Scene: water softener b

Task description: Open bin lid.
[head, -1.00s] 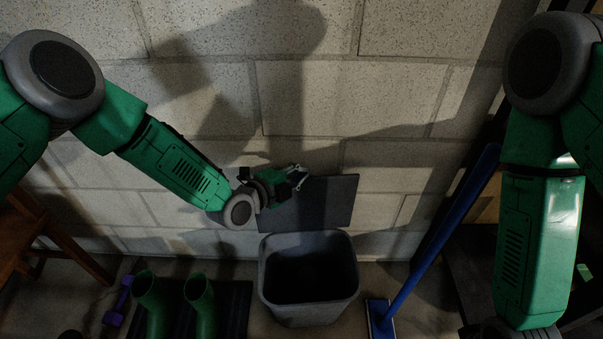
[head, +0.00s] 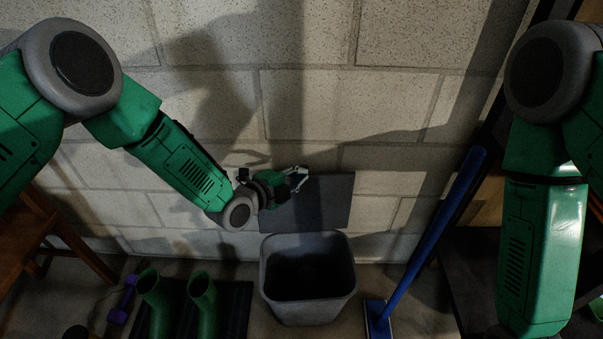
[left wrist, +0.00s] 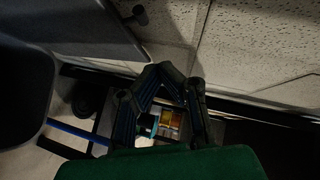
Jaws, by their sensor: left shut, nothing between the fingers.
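The grey bin (head: 308,309) stands on the floor against the block wall, and its inside is open to view from above. Its dark grey lid (head: 330,203) is swung up and stands against the wall behind the bin. In the left wrist view, a large dark grey surface (left wrist: 60,35) fills the upper left; I take it for the lid. My left gripper (head: 303,178) is at the lid's upper left part in the head view, shut with nothing in it. Its fingers show in the left wrist view (left wrist: 165,75), meeting at the tips. My right gripper is out of view.
Green boots (head: 202,305) stand on a dark mat left of the bin, with a purple dumbbell (head: 123,300) beside them. A blue-handled tool (head: 425,245) leans right of the bin. A wooden chair (head: 60,235) is at the left.

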